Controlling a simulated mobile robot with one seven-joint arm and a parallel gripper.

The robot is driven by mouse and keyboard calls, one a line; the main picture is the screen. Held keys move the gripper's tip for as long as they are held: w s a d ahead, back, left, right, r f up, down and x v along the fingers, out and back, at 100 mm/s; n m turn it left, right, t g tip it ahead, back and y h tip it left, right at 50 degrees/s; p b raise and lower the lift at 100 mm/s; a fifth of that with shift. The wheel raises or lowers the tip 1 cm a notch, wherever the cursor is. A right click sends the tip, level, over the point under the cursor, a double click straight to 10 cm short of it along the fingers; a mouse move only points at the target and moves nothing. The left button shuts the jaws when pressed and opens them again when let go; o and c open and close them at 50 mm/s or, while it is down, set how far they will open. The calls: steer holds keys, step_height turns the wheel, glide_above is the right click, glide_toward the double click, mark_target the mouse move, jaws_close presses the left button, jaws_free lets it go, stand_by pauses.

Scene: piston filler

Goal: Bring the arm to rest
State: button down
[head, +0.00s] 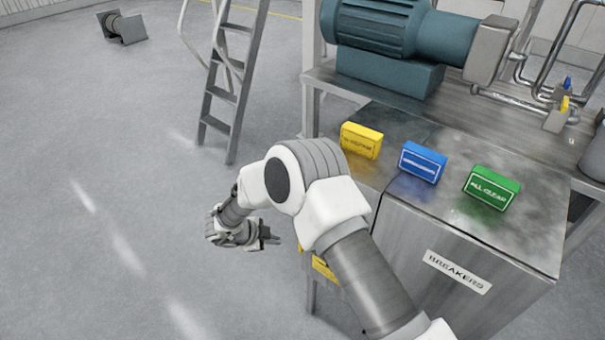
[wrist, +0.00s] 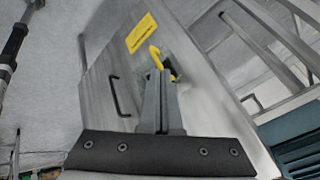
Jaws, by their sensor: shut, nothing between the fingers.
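My gripper (head: 268,238) is in the head view, left of the metal breaker cabinet and out over the floor, at the end of my bent white and grey arm. Its fingers are shut with nothing between them. In the wrist view the closed fingers (wrist: 160,98) point toward the cabinet face (wrist: 112,75), with a gap I cannot measure. A yellow hooked part (wrist: 156,57) shows just beyond the fingertips, and a yellow label (wrist: 141,33) lies above it. My arm hides part of the cabinet front.
Yellow (head: 361,141), blue (head: 422,162) and green (head: 491,187) blocks stand on the cabinet top (head: 520,240). A teal motor (head: 385,30) sits behind them. A grey ladder (head: 228,80) stands at the back. Open floor (head: 90,200) lies to the left.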

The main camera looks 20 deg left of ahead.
steer(key=w+d+r+n+t+y, duration=0.1)
steer(key=w+r+n+t+y, duration=0.15)
steer(key=w+r, duration=0.7)
steer(key=w+d+r+n+t+y, duration=0.1)
steer(key=w+r+n+y, duration=0.25)
steer(key=r, duration=1.35)
steer(key=s+d+r+n+y, duration=0.25)
steer(key=d+r, duration=0.25)
steer(key=r, duration=0.4)
steer(key=s+d+r+n+g, duration=0.1)
steer(key=s+d+r+n, duration=0.45)
steer(key=s+d, duration=0.55)
steer(key=s+d+f+g+h, duration=0.1)
steer(key=s+d+h, duration=0.1)
steer(key=s+d, duration=0.7)
steer(key=s+d+f+g+h+b, duration=0.1)
steer(key=s+d+f+g+h, duration=0.1)
steer(key=s+d, duration=0.8)
steer(key=shift+s+d+f+n+h, duration=0.2)
steer(key=shift+d+n+h, duration=0.25)
steer(key=shift+d, duration=0.25)
